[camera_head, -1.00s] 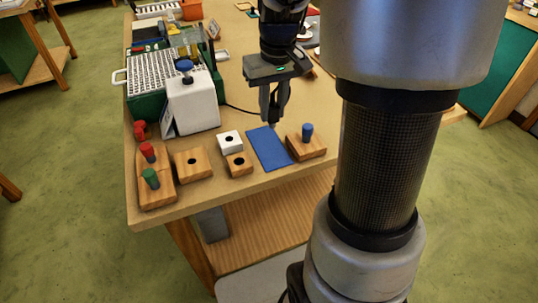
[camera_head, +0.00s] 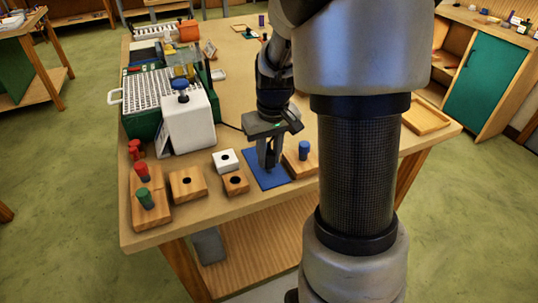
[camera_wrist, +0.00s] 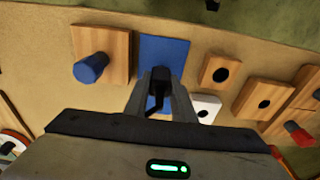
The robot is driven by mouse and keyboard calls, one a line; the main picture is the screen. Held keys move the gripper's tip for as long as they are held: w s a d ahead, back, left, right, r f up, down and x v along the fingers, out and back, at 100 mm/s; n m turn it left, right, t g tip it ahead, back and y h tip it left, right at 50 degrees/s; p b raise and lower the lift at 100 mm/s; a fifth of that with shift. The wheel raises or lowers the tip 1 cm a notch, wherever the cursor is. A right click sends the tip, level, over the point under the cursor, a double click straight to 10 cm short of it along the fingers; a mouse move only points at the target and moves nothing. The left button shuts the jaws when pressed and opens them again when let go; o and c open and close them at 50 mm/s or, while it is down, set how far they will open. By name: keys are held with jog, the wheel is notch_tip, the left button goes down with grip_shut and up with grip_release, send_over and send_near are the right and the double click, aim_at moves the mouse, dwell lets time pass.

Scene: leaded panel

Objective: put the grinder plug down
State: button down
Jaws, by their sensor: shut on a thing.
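My gripper (camera_head: 268,163) points down over the blue mat (camera_head: 272,181) near the front edge of the table. In the wrist view, my gripper (camera_wrist: 161,78) is shut on the black grinder plug (camera_wrist: 160,85), which sits between the fingers over the blue mat (camera_wrist: 163,52). Whether the plug touches the mat I cannot tell. The white grinder (camera_head: 188,122) with a blue knob stands to the left on the table, and a dark cord runs from it toward my gripper.
A wooden block with a blue peg (camera_head: 304,150) stands close to the right of the mat. A white holed block (camera_head: 226,160) and a wooden holed block (camera_head: 235,183) sit to its left. Blocks with red and green pegs (camera_head: 145,198) are farther left.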

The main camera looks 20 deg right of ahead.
jog(key=c, duration=1.5)
grip_release()
jog(key=shift+f, duration=0.1)
